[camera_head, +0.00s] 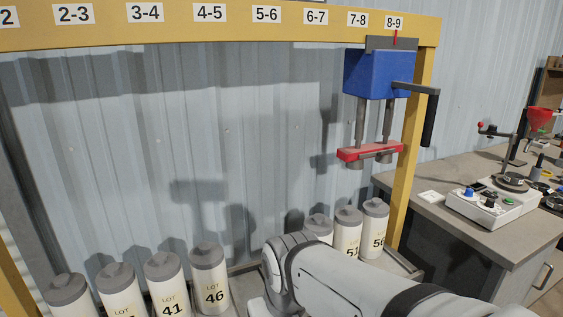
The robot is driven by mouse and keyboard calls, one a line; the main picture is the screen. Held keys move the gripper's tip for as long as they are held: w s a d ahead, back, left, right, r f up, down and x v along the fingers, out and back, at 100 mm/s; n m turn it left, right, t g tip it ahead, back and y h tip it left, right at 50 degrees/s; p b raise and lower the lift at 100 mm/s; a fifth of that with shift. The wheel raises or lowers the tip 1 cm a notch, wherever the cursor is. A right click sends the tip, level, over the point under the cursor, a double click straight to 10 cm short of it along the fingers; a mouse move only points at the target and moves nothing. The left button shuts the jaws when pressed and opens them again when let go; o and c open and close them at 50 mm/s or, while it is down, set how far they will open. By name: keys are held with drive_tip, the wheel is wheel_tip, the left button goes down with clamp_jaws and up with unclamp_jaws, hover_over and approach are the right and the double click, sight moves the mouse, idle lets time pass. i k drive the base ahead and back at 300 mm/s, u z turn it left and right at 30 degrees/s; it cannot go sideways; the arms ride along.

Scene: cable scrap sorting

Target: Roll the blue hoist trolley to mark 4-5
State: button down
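The blue hoist trolley (375,75) hangs from the yellow overhead beam (230,38) at the far right end. Its red pointer (396,38) stands just under the 8-9 label (394,22). A black crank-shaped handle (430,118) sticks out from its right side. Two grey rods hang below it and carry a red clamp bar (368,150), with nothing seen hanging from it. The 4-5 label (210,12) is on the beam, well to the left. My arm's pale links cross the bottom middle, below and left of the trolley; my gripper is not in view.
Several white canisters with grey lids, one marked LOT 46 (210,285), stand in a row below the beam, partly hidden by my arm. A yellow post (408,180) stands right of the trolley. A workbench (470,225) with instruments is at the right.

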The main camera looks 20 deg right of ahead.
sight(385, 69)
drive_tip(key=z, duration=1.35)
drive_tip(key=k, duration=0.95)
drive_tip(key=z, duration=0.75)
drive_tip(key=i, duration=1.35)
drive_tip(key=u, duration=0.45)
